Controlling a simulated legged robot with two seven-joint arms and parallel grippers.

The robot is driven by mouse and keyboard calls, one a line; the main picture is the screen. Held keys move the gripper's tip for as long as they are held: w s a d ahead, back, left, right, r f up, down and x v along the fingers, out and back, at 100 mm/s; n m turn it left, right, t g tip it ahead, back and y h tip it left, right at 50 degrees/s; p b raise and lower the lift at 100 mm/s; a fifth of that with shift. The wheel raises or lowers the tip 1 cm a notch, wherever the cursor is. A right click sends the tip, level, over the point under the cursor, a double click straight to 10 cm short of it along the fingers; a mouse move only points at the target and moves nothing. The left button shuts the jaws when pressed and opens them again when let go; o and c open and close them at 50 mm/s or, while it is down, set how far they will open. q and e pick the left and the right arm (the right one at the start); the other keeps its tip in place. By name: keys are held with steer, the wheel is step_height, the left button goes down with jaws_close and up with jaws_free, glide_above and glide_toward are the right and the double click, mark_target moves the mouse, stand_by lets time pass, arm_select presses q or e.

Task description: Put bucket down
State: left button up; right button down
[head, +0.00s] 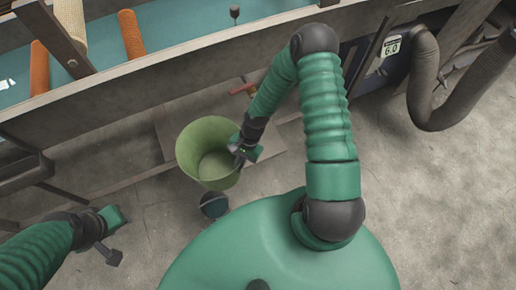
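A light green bucket (208,172) stands upright with its open top toward the camera, in the middle of the head view. I cannot tell whether its base touches the floor. My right gripper (240,160) is at the bucket's right rim, and its fingers appear to overlap the rim. Whether they are shut on it is too small to tell. My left gripper (113,240) is at lower left, apart from the bucket and over bare floor. Its finger opening is not clear.
A long metal trough (180,75) with blue-green water and orange mesh tubes (131,34) runs along the back. A red valve handle (243,88) is behind the bucket. A thick grey hose (425,85) hangs at right. The concrete floor (440,200) at right is clear.

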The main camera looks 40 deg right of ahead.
step_height(320, 180, down, 8)
steer(key=m+t+h+b, duration=0.1)
steer(key=m+t+b, duration=0.3)
steer(key=m+b, duration=0.5)
steer(key=w+d+f+m+b, duration=0.1)
steer(key=w+d+f, duration=0.1)
steer(key=d, duration=0.5)
steer(key=w+d+f+m+b, duration=0.1)
steer(key=w+d+f, duration=0.2)
steer(key=d, duration=0.4)
steer(key=shift+w+d+b, duration=0.25)
steer(key=shift+w+b, duration=0.05)
steer(key=shift+w, duration=0.2)
steer(key=c, duration=1.6)
jaws_free()
steer(key=shift+c, duration=0.2)
steer(key=shift+r, duration=0.1)
